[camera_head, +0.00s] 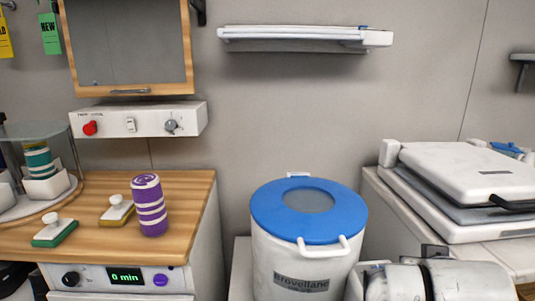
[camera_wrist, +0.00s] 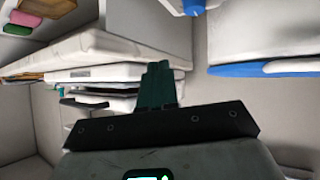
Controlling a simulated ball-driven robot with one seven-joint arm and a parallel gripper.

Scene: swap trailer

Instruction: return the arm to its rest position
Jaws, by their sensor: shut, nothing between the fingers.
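My gripper (camera_wrist: 157,78) shows in the wrist view as dark fingers pressed together, pointing up the picture. It is shut and empty, and nothing touches its tips. In the head view a white and black arm link of mine (camera_head: 425,280) shows at the lower right, in front of the right-hand counter. My gripper itself is not seen in the head view.
A white bin with a blue lid (camera_head: 325,213) stands between the wooden counter (camera_head: 95,183) and a white hinged appliance (camera_head: 470,175). A purple striped can (camera_head: 149,205) stands on the counter. A folded white shelf (camera_head: 305,34) juts from the wall above.

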